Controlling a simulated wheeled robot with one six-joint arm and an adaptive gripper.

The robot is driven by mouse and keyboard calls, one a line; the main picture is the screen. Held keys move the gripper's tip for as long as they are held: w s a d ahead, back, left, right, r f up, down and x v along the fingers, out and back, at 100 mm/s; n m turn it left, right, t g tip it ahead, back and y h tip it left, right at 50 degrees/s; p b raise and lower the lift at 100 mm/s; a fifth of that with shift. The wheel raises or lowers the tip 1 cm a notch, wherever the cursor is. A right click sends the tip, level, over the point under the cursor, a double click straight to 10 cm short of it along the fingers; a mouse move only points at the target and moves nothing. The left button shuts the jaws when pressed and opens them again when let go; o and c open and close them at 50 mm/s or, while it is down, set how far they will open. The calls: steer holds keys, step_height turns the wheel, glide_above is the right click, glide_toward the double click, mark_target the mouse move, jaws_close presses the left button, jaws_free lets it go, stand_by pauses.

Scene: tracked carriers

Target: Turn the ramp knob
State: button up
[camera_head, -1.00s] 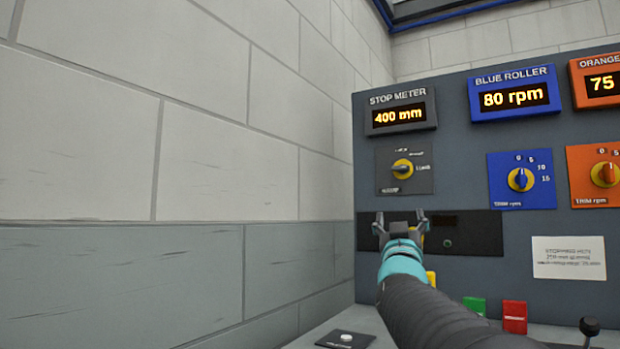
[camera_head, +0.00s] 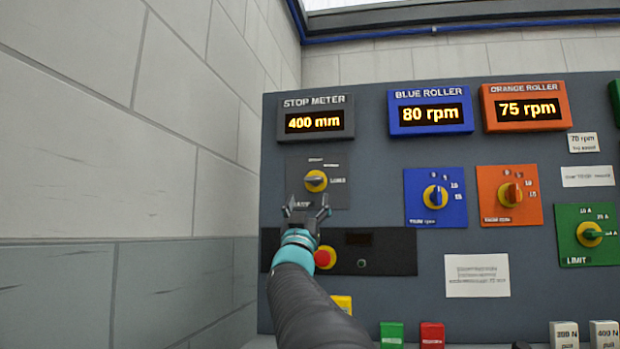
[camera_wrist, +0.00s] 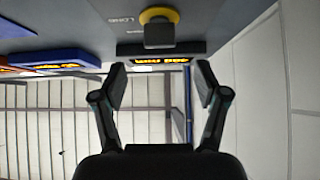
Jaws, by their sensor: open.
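The ramp knob (camera_head: 316,181) is a dark-gripped knob on a yellow round base, set on a dark grey plate below the stop meter display. The plate's lower label is partly hidden by my gripper. My gripper (camera_head: 308,206) is open and empty, with its fingers just below the knob in the head view. In the wrist view the knob (camera_wrist: 158,32) is at the top centre, beyond the spread fingertips of my gripper (camera_wrist: 160,80). The fingers look apart from the knob.
The stop meter display (camera_head: 314,122) reads 400 mm. A blue knob (camera_head: 435,197), an orange knob (camera_head: 510,195) and a green-plated knob (camera_head: 590,234) lie to the right. A red button (camera_head: 324,257) is beside my wrist. A block wall (camera_head: 130,140) stands left.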

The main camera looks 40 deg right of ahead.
mark_target(313, 181)
steer(key=p+x, duration=0.2)
steer(key=x, duration=0.7)
steer(key=shift+r+p, duration=0.1)
steer(key=shift+p, duration=0.3)
steer(key=c, duration=1.2)
